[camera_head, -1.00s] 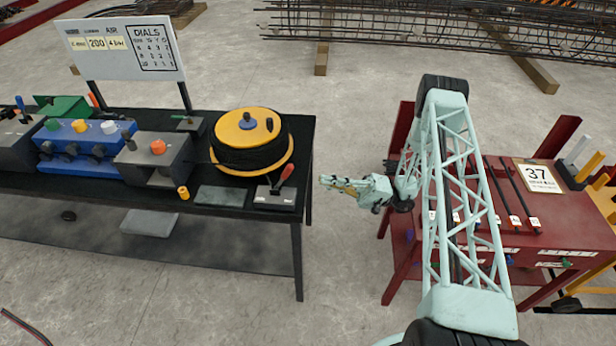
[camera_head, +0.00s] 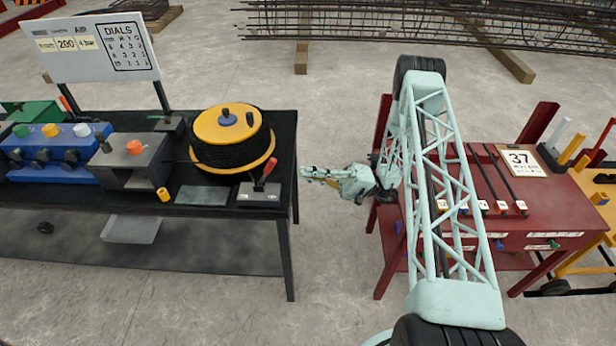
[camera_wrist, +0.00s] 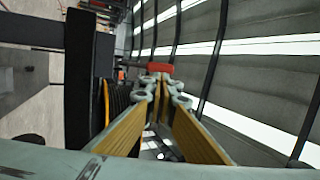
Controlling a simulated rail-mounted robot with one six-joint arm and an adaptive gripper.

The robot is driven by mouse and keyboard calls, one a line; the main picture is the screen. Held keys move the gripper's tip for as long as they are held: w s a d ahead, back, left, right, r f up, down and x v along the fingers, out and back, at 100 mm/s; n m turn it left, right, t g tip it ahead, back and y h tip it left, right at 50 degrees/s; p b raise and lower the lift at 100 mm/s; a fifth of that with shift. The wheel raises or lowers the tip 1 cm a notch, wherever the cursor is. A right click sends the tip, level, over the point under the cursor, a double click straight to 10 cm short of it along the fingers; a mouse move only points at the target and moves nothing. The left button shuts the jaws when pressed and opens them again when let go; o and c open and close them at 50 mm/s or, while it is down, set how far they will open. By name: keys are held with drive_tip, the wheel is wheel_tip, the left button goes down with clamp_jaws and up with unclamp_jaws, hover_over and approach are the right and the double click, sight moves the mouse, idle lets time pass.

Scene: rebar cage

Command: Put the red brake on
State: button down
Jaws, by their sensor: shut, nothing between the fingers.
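The brake lever has a red handle (camera_head: 267,170) on a dark shaft, tilted up to the right. It rises from a small grey base plate (camera_head: 259,195) at the right front corner of the black table. My gripper (camera_head: 304,172) is shut and empty, pointing left at the table's right edge. It is to the right of the red handle, with a gap between them. In the wrist view the fingers (camera_wrist: 159,88) meet at their tips, and a red handle (camera_wrist: 153,67) shows just beyond them. The tips partly hide what is below that handle.
A reel of black hose (camera_head: 232,150) with a yellow top stands behind the lever. A grey block with an orange knob (camera_head: 134,147) and a blue valve block (camera_head: 60,150) are farther left. Bare floor lies between table and cart.

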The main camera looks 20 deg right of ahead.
sight(266, 173)
drive_tip(key=shift+a+b, duration=0.35)
drive_tip(key=shift+b, duration=0.45)
drive_tip(key=b+x, duration=0.5)
drive_tip(key=x, duration=0.2)
drive_tip(key=shift+a+r, duration=0.2)
drive_tip(key=shift+r, duration=0.1)
drive_tip(key=shift+w+r, duration=0.15)
drive_tip(key=shift+r, duration=0.05)
idle(0.6)
